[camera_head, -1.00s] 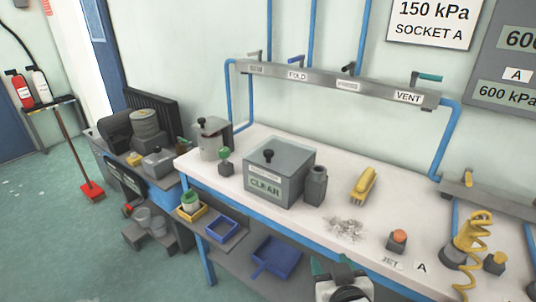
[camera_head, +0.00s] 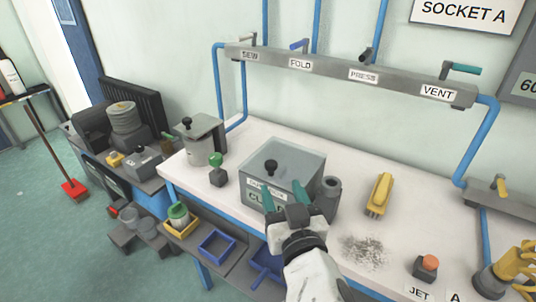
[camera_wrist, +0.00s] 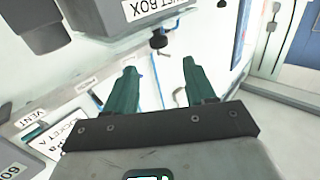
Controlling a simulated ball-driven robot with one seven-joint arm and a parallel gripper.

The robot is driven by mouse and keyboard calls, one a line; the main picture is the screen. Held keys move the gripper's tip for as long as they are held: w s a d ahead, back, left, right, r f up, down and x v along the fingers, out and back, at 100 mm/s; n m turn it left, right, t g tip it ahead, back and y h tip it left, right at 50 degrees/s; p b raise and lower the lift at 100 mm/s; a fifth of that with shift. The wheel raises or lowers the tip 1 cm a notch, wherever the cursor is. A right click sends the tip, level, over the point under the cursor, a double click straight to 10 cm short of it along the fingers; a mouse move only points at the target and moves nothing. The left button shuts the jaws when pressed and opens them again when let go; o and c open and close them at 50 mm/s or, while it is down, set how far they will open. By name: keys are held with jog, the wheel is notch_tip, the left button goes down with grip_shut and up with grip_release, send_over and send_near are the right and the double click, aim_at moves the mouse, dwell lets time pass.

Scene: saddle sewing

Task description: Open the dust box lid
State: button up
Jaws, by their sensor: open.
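The grey dust box (camera_head: 305,175) stands on the white bench in the head view. Its lid (camera_head: 294,153) is shut and has a black knob (camera_head: 270,167). My gripper (camera_head: 289,196) is in front of the box, with its teal fingers spread and nothing between them. It covers part of the front label. In the wrist view, the open fingers (camera_wrist: 160,72) are below a grey surface with a partly cut-off "UST BOX" label (camera_wrist: 152,8). A black knob (camera_wrist: 158,42) shows beyond the fingertips. I cannot tell whether a finger touches the box.
A dark grey cylinder (camera_head: 328,197) stands close right of the box. A green-knobbed block (camera_head: 217,172) and a grey canister (camera_head: 203,145) stand to its left. A yellow brush (camera_head: 380,194) and grey debris (camera_head: 364,252) lie to the right. A valve rail (camera_head: 330,70) runs along the wall behind.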

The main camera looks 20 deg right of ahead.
aim_at(273, 167)
jog(key=w, duration=0.3)
jog(key=w+d+p, duration=0.1)
jog(key=w, duration=0.6)
jog(key=shift+d, duration=0.35)
grip_shut()
